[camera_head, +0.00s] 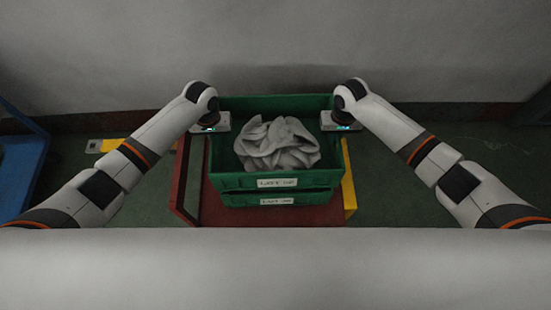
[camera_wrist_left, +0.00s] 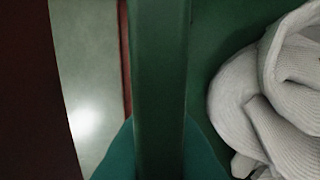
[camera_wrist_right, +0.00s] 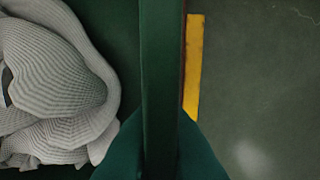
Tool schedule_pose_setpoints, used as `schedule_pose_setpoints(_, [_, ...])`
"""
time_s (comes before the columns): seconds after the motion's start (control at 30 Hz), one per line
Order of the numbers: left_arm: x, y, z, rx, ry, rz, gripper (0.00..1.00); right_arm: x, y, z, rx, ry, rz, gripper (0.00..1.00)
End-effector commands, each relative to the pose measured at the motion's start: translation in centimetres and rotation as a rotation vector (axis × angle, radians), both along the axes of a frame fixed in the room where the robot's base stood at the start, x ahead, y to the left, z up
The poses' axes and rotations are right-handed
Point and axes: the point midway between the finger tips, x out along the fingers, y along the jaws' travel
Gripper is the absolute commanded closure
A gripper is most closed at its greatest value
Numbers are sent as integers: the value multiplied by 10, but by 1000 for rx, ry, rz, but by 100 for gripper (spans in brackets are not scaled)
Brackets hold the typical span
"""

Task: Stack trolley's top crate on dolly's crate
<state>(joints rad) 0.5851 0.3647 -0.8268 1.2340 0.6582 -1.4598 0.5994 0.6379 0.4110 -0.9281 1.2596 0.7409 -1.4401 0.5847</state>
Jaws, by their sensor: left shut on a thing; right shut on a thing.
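A green crate (camera_head: 262,183) with a white label holds a heap of pale grey ribbed socks (camera_head: 277,144). A second green crate (camera_head: 290,200) with a similar label shows just under it, over a red base (camera_head: 316,215); I cannot tell if the crates touch. My left gripper (camera_head: 212,126) is shut on the top crate's left wall, which runs down the left wrist view (camera_wrist_left: 160,80). My right gripper (camera_head: 340,124) is shut on the right wall, which also shows in the right wrist view (camera_wrist_right: 162,70).
A red upright frame (camera_head: 181,170) stands close along the crates' left side. A yellow part (camera_head: 349,190) lies close on the right. A blue structure (camera_head: 20,165) stands at the far left. A pale wall is behind; green floor (camera_head: 420,195) is open at right.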

Motion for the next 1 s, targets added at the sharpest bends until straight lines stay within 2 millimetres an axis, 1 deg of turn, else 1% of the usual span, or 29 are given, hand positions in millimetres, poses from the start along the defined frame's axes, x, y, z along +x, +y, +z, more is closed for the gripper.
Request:
schedule_pose_setpoints(0.27, [1, 2, -12, 3, -2, 2, 100, 1, -2, -12, -3, -1, -2, 100])
schedule_pose_setpoints(0.87, [1, 2, -51, 3, -2, 2, 100, 1, -2, -51, -3, -1, -2, 100])
schedule_pose_setpoints(0.9, [0, 2, -50, 4, 0, 2, 89, 0, -2, -50, -4, 1, -2, 89])
schedule_pose_setpoints(0.97, [0, 2, -48, 3, 0, 2, 79, 0, -2, -48, -4, 1, -2, 79])
schedule_pose_setpoints(1.0, [0, 2, -48, 3, 0, 2, 72, 0, -2, -48, -3, 1, -2, 72])
